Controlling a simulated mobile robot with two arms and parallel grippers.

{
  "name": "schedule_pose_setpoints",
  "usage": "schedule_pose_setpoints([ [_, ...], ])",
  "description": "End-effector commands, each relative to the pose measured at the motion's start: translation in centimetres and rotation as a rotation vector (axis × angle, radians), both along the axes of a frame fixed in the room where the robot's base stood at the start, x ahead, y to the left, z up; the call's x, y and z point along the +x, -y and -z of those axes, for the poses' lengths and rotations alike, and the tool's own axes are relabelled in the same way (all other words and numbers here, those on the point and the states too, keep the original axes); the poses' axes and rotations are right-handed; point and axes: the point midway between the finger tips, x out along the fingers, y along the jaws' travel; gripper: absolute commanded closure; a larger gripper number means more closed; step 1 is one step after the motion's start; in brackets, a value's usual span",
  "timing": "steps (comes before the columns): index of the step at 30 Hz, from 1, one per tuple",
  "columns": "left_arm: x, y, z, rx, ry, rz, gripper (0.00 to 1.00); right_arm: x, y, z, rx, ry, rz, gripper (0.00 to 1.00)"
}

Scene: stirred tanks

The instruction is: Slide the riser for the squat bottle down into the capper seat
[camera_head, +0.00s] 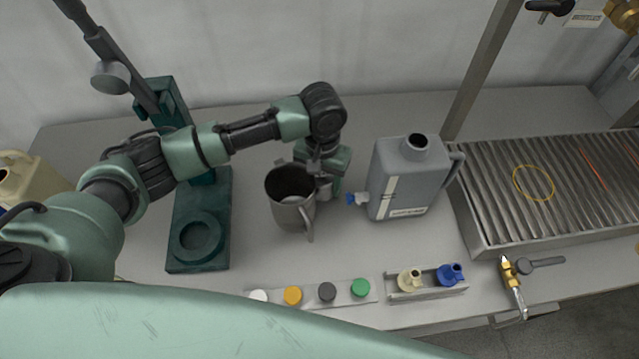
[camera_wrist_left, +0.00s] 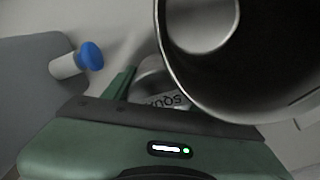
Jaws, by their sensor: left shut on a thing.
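The capper (camera_head: 183,265) is a dark green stand at the left. Its round seat (camera_head: 197,238) is a ring recess in the base and looks empty. My left gripper (camera_head: 324,188) points down between the steel jug and the grey canister. It is shut on a small grey metal piece, the riser (camera_wrist_left: 165,100), whose partly hidden label reads "SQU" upside down in the left wrist view. The riser is mostly hidden behind the jug and the finger. I cannot tell whether it still touches the table. My right gripper is not in view.
The steel jug (camera_head: 286,215) stands close beside my left gripper. The grey canister (camera_head: 400,180) with a blue-tipped tap (camera_head: 357,199) is to its right. A cap strip (camera_head: 310,299) and a small fittings tray (camera_head: 428,291) lie in front. A ribbed drain tray (camera_head: 490,215) is at right.

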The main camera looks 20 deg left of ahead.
Motion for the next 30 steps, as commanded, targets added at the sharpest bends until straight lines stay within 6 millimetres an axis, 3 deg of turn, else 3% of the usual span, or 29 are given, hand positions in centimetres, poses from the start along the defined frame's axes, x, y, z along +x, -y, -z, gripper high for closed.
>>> schedule_pose_setpoints([
  [9,0.0,0.0,0.2,0.0,0.0,-0.001,0.99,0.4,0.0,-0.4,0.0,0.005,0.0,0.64],
  [10,0.0,0.0,0.3,0.001,0.0,-0.001,0.37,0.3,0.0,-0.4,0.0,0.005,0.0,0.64],
  [12,0.0,-0.1,0.3,0.001,0.0,0.0,0.21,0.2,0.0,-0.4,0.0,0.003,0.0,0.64],
  [23,0.1,-0.1,0.0,0.001,0.002,0.0,0.21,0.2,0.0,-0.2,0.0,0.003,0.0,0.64],
  [30,0.2,0.0,-3.7,-0.002,0.005,0.001,0.21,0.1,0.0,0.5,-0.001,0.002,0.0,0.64],
])
